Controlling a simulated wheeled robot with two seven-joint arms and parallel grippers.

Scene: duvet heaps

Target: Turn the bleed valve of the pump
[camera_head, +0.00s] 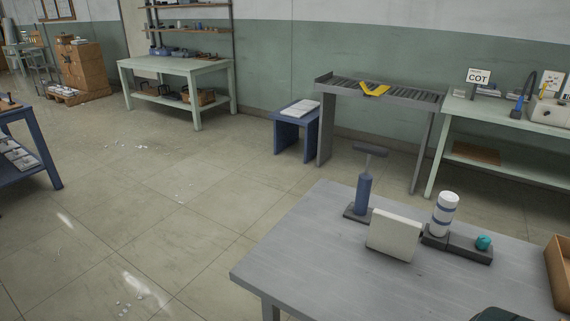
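A blue hand pump (364,192) with a grey T-shaped handle stands upright on a dark base on the grey table (310,235). A pale, off-white block (394,234) stands in front of it and hides part of the base area. To the right, a white cylinder with blue bands (446,212) stands on a dark base. A small teal knob (484,242) sits on the right end of that dark base. I cannot tell for sure which part is the bleed valve. Neither of my grippers is in view.
A brown open box (560,272) is at the table's right edge. A dark shape (507,314) is cut off at the bottom edge. The table's left part is clear. Behind stand a grey roller stand (412,97), a blue stool (297,113) and a pale green bench (505,115). Floor at left is open.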

